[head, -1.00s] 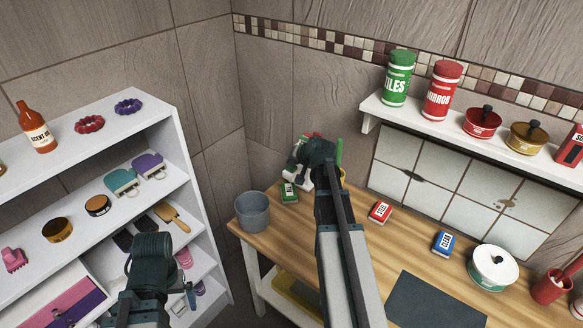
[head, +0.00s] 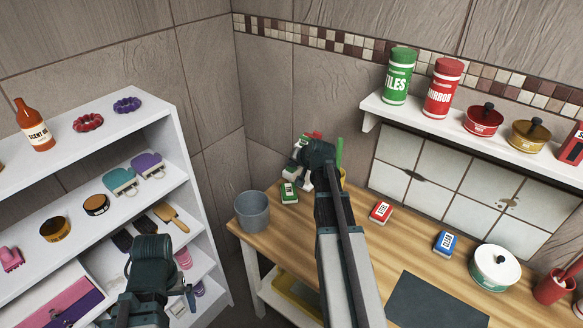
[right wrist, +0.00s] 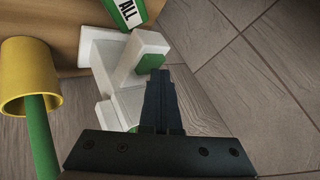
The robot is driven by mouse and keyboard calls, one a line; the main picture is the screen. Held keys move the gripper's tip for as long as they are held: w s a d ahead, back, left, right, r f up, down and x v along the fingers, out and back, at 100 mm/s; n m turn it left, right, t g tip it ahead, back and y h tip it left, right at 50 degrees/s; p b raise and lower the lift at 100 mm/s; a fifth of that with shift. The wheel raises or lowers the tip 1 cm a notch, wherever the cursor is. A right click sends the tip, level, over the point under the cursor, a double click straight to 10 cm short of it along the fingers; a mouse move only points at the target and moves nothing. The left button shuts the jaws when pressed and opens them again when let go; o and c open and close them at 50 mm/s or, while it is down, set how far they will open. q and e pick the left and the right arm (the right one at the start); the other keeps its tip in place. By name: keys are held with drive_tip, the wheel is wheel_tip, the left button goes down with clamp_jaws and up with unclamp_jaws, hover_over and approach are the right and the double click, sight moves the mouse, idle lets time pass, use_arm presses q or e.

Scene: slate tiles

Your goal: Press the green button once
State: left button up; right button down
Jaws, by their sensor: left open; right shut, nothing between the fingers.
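A white device stands on the wooden counter near the wall, partly hidden behind my right arm in the head view (head: 307,181). In the right wrist view it is a set of white blocks (right wrist: 104,62). A green patch, seemingly the green button (right wrist: 151,63), shows on the end of one block. My right gripper (right wrist: 160,78) is shut and empty, its tips just in front of this patch; I cannot tell whether they touch. In the head view it is mostly hidden behind its wrist. My left gripper (head: 188,298) is open by the shelf unit, its fingers barely visible.
A green box (head: 289,193), a grey bucket (head: 252,212) and a yellow cup (right wrist: 28,78) with a green stick are near the device. Red (head: 381,212) and blue (head: 444,243) boxes lie further right. A shelf unit (head: 205,205) stands left.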

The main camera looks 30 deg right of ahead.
sight(292, 170)
idle(0.3)
drive_tip(key=shift+r+p, duration=1)
drive_tip(key=shift+p, duration=0.05)
wheel_tip(292, 170, up, 5)
drive_tip(key=p, duration=0.5)
idle(0.4)
